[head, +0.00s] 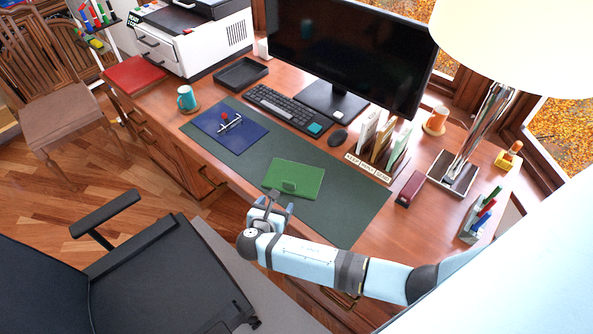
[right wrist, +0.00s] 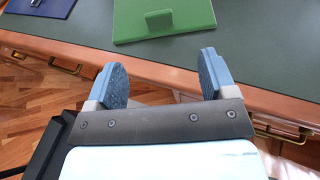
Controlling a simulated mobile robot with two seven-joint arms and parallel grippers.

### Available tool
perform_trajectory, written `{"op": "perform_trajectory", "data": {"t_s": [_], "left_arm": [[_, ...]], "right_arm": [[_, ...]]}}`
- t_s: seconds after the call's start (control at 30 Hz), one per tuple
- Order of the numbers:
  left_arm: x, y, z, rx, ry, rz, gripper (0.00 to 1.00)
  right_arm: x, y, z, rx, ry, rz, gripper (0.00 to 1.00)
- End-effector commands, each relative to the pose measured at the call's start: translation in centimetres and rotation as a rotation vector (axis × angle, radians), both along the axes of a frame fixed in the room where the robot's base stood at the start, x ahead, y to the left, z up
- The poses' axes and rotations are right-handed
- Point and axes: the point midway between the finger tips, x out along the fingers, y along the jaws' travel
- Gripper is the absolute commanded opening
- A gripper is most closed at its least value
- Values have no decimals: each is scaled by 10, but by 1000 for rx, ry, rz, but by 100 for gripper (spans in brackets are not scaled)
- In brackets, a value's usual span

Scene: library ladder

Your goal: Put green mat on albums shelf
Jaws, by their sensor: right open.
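The green mat (head: 293,179), a flat bright green panel with a small raised grip, lies on the dark green desk pad (head: 340,213) near the desk's front edge. It also shows at the top of the right wrist view (right wrist: 185,17). My right gripper (head: 273,202) is open and empty at the desk's front edge, just short of the mat and apart from it. In the right wrist view its two blue fingers (right wrist: 162,75) point toward the mat's grip. My left gripper is not in view. I cannot make out an albums shelf.
A blue clipboard (head: 230,127) lies left of the mat. A keyboard (head: 284,108), mouse (head: 338,137) and monitor (head: 345,50) stand behind. A letter sorter (head: 380,145), maroon box (head: 409,189) and lamp are on the right. A black chair (head: 160,275) stands in front.

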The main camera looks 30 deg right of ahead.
Motion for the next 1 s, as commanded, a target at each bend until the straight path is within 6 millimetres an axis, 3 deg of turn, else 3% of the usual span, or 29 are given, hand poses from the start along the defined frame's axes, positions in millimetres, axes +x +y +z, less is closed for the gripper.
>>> {"op": "perform_trajectory", "data": {"t_s": [0.4, 1.0], "left_arm": [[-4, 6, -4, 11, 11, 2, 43], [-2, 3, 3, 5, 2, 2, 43]], "right_arm": [[42, -47, -26, -5, 1, 1, 78], [84, -90, -52, -1, 1, 1, 78]]}}
